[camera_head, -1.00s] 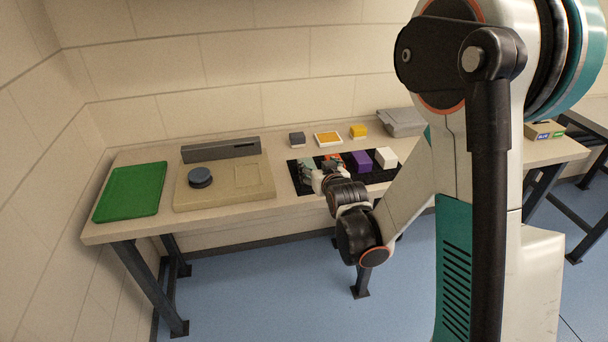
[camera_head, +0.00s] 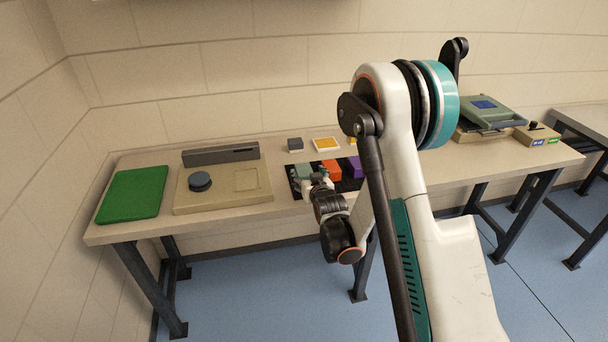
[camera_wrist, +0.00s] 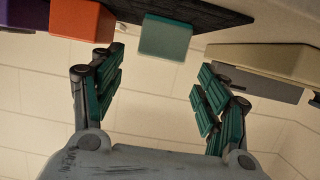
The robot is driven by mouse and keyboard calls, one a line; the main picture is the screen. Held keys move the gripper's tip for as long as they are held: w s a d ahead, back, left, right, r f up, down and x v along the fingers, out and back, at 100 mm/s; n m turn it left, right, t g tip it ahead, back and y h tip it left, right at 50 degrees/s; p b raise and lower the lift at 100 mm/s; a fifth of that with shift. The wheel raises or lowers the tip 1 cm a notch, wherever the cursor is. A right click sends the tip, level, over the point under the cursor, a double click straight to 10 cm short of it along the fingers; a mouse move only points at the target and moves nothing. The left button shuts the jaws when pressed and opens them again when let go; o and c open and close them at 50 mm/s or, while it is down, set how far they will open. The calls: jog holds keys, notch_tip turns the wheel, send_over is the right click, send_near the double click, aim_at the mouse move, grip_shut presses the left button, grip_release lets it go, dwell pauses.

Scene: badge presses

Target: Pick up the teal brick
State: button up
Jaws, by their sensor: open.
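The teal brick (camera_head: 303,170) stands at the left end of the black mat on the bench, partly hidden by my gripper (camera_head: 312,181) in the head view. In the wrist view the same teal brick (camera_wrist: 165,38) is ahead, roughly between the spread fingers and beyond their tips. My gripper (camera_wrist: 160,70) is open, with nothing between its fingers. The orange brick (camera_wrist: 82,29) is beside the teal one, with a clear gap, and it also shows in the head view (camera_head: 329,170).
The purple brick (camera_head: 354,167) is right of the orange one. The beige press base (camera_head: 223,194) and green tray (camera_head: 133,194) lie to the left. A grey block (camera_head: 295,144) and a white-framed yellow piece (camera_head: 326,144) sit behind. My arm covers the mat's right end.

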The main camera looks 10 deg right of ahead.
aim_at(305, 171)
jog(key=shift+b+x, duration=1.2)
jog(key=shift+x, duration=1.65)
jog(key=shift+d+f, duration=0.1)
jog(key=c, duration=1.2)
